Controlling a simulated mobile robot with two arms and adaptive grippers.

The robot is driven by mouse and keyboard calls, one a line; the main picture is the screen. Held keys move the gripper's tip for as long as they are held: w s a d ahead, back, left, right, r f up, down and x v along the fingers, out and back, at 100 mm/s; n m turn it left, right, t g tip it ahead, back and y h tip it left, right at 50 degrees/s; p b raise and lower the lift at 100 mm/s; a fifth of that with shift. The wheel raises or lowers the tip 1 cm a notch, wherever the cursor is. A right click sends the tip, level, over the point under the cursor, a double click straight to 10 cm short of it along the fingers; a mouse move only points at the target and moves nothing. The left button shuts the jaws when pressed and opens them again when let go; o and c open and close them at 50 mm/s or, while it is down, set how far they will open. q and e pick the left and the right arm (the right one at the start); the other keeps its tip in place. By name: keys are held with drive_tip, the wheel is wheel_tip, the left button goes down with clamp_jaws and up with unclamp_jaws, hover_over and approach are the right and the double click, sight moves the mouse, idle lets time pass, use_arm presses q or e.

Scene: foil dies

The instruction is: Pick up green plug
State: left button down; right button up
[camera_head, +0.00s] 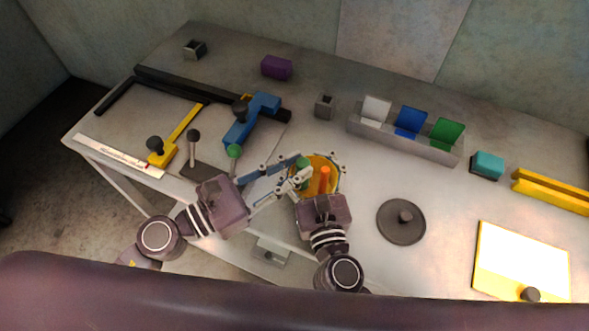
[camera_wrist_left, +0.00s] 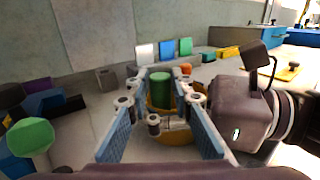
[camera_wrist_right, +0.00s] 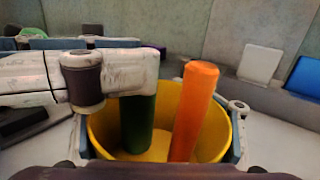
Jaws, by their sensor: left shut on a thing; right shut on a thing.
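The green plug (camera_head: 302,163) stands inside a yellow cup (camera_wrist_right: 105,130) beside an orange plug (camera_head: 324,181). My left gripper (camera_head: 298,171) reaches in from the left over the cup and is shut on the upper part of the green plug, which also shows between its fingers in the left wrist view (camera_wrist_left: 160,90). My right gripper (camera_head: 317,178) is shut on the cup, one finger along each side. In the right wrist view the left gripper's finger hides the green plug's top. The green plug's lower end is still inside the cup.
A rack (camera_head: 400,139) with white, blue and green plates stands behind the cup. A dark round disc with a knob (camera_head: 402,222) lies to the right. Knobbed tools, including a green-topped one (camera_head: 234,152), stand near the left arm. Bare table lies between cup and rack.

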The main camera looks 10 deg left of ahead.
use_arm(q)
wheel_tip(320, 180, up, 9)
idle(0.6)
use_arm(e)
drive_tip(key=o, duration=1.6)
drive_tip(key=shift+o, duration=0.2)
drive_tip(key=v, duration=1.2)
